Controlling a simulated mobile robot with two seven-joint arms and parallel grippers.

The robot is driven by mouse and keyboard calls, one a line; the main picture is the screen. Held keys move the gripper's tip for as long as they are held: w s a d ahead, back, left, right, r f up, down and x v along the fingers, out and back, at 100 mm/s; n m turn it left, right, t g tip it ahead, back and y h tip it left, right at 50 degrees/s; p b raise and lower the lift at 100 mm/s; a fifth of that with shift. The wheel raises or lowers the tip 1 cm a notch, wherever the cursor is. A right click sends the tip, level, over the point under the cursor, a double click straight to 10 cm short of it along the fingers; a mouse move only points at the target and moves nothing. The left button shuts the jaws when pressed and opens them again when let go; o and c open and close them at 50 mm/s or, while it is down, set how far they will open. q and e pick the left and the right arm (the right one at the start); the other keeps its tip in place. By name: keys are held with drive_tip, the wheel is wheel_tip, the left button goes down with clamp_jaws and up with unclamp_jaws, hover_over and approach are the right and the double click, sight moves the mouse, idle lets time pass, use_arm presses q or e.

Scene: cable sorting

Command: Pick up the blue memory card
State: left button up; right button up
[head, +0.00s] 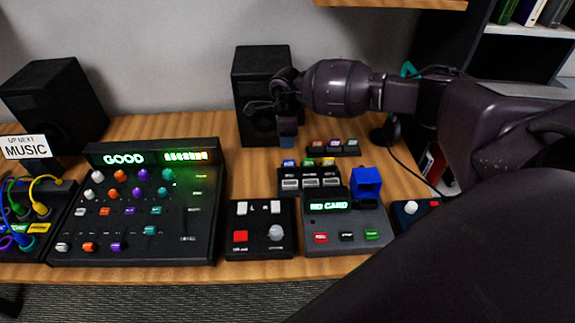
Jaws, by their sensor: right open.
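My right gripper (287,142) points down above and slightly behind that card, in front of the black speaker. It is open. A blue-grey patch shows at its fingertips; I cannot tell whether it is part of the finger. The card reader (345,235) in front of the rack reads "NO CARD". My left gripper is not in view.
A blue block (365,182) rises at the reader's back right. A second small rack (333,149) stands behind. A button box (260,230) and a mixer (140,205) reading "GOOD" lie left. A black speaker (258,80) stands at the back. My right arm covers the right side.

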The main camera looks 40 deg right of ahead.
hover_over(289, 160)
drive_tip(key=f, duration=0.4)
drive_tip(key=shift+w+a+f, duration=0.1)
drive_tip(key=shift+a+f, duration=0.1)
drive_tip(key=shift+a, duration=0.15)
drive_tip(key=shift+d+f+b, duration=0.15)
drive_tip(key=shift+f+b, duration=0.05)
drive_tip(key=shift+f, duration=1.1)
drive_tip(key=shift+d+f+b, duration=0.15)
drive_tip(key=shift+f, duration=1.15)
clamp_jaws()
